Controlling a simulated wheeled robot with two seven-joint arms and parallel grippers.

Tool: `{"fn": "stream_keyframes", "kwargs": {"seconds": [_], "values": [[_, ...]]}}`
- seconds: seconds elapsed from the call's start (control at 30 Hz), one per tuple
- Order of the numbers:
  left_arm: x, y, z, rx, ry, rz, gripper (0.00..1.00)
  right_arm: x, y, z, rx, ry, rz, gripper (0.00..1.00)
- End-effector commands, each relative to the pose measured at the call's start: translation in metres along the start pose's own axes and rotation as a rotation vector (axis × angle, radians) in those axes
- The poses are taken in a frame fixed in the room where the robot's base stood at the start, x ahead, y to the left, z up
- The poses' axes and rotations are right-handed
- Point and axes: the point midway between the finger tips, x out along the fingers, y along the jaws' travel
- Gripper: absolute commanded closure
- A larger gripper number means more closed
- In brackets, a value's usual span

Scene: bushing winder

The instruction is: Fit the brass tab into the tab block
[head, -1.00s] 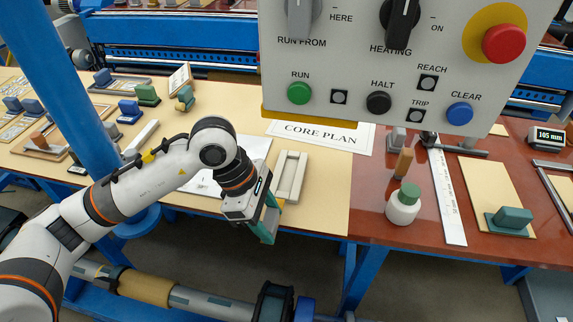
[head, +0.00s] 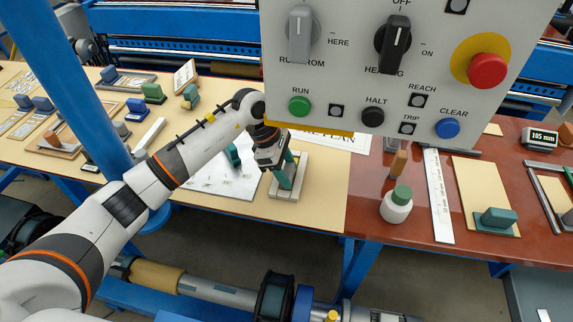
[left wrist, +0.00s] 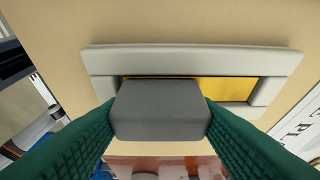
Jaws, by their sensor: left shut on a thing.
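My left gripper (head: 285,176), with green fingers, is at the pale grey tab block (head: 302,172) on the near part of the beige table. In the left wrist view the gripper (left wrist: 160,112) is shut on a dark grey block-shaped grip (left wrist: 160,108). The tab block (left wrist: 190,57) is a rectangular frame with a long opening. The brass tab (left wrist: 232,88) shows as a gold face inside the outline of that opening, right of the grip. I cannot tell how deep the tab sits. My right gripper is not in view.
A control panel (head: 410,70) hangs over the back right. A white sheet (head: 215,180) with a teal-handled piece (head: 233,155) lies left of the tab block. A white bottle (head: 397,206) and a steel rule (head: 437,195) are on the red-brown table. A blue post (head: 70,90) stands left.

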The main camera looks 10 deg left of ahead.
Motion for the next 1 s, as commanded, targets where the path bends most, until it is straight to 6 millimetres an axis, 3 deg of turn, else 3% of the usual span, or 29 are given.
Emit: {"fn": "stream_keyframes", "kwargs": {"seconds": [0.33,0.37,0.5,0.87,1.0], "values": [[0.004,0.0,0.002,0.0,0.0,-0.002,0.7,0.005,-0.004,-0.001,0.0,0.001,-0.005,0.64],[0.004,0.0,0.002,0.0,-0.001,-0.002,0.46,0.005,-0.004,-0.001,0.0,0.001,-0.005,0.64],[0.003,0.0,0.001,0.0,-0.001,-0.001,0.26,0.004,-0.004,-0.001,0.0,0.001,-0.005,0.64],[-0.003,0.0,0.0,0.0,0.0,-0.003,0.26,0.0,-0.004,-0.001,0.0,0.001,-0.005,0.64],[-0.023,-0.001,0.002,0.001,-0.002,-0.007,0.26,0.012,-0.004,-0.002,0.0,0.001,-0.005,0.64]]}}
